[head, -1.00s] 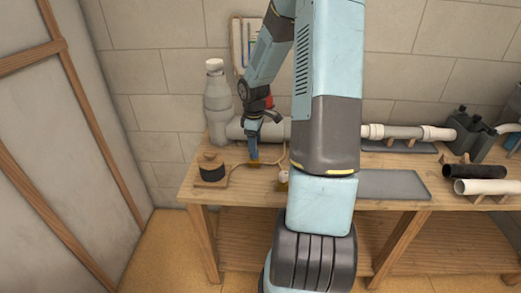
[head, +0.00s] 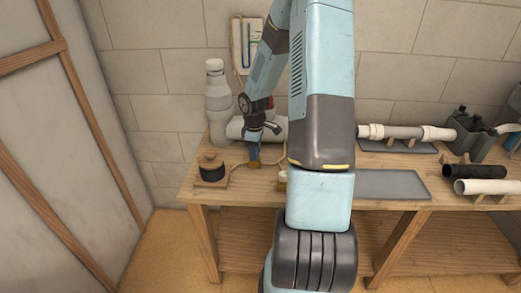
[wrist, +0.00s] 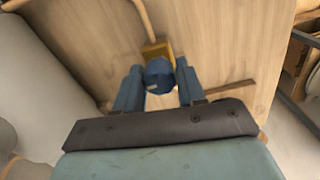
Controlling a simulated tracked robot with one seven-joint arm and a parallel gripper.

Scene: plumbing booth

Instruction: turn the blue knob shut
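In the wrist view, the round blue knob (wrist: 159,76) sits on a yellow brass-coloured body (wrist: 157,48) on the wooden bench. The depth between fingertips and knob is hard to judge. In the head view, my gripper (head: 254,152) points down just above the brass-coloured body (head: 253,164). There the knob cannot be told apart from my blue fingers.
A thin pipe (wrist: 145,17) runs over the bench to the brass body. Left on the bench (head: 235,198) stand a black-banded pot (head: 212,171) and a grey bottle-shaped pipe (head: 217,95). A grey mat (head: 392,184) and pipes (head: 490,187) lie to the right. A wall closes the left side.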

